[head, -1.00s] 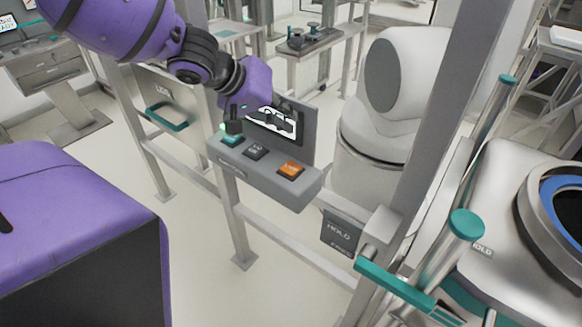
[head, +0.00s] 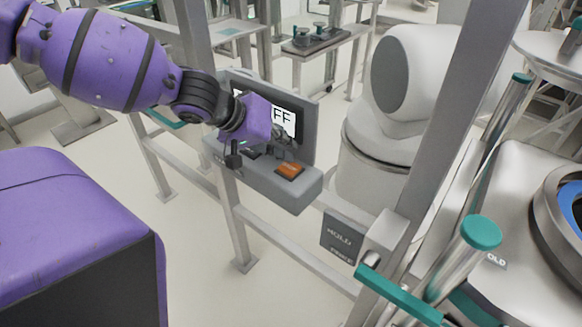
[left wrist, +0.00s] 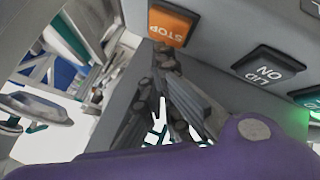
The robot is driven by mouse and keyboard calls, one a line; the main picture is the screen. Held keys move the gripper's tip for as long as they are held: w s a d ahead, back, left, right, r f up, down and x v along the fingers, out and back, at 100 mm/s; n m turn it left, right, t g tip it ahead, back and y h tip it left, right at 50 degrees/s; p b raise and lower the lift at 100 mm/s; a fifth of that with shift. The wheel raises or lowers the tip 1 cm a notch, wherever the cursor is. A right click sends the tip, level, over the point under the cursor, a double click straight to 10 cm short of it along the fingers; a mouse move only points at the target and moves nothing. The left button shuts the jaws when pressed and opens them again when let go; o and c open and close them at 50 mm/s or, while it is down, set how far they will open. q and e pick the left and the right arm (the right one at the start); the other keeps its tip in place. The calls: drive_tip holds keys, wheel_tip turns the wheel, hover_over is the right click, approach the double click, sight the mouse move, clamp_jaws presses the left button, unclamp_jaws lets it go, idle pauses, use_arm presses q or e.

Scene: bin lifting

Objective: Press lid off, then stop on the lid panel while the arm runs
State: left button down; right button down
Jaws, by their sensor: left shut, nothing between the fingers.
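The grey lid panel (head: 262,180) is mounted on a metal frame. Its orange STOP button (head: 290,170) is at the right end in the head view. My right gripper is not in view.
A large white machine (head: 418,85) stands behind the panel. A slanted metal post (head: 455,105) and a teal-handled lever (head: 398,290) are to the right. A HOLD plate (head: 339,238) hangs below. Open floor lies in front of the frame.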

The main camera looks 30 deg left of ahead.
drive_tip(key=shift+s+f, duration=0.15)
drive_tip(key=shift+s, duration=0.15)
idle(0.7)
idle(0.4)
use_arm(q)
drive_tip(key=shift+f, duration=0.4)
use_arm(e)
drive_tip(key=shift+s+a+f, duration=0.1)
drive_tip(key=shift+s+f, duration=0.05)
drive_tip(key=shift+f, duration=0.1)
use_arm(q)
drive_tip(key=shift+f+b, duration=0.35)
drive_tip(key=shift+f, duration=0.2)
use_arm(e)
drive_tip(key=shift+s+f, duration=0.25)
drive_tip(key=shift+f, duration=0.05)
use_arm(q)
drive_tip(key=shift+r, duration=0.1)
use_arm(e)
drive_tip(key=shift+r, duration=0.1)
use_arm(q)
drive_tip(key=shift+r+p, duration=0.35)
drive_tip(key=shift+r, duration=0.55)
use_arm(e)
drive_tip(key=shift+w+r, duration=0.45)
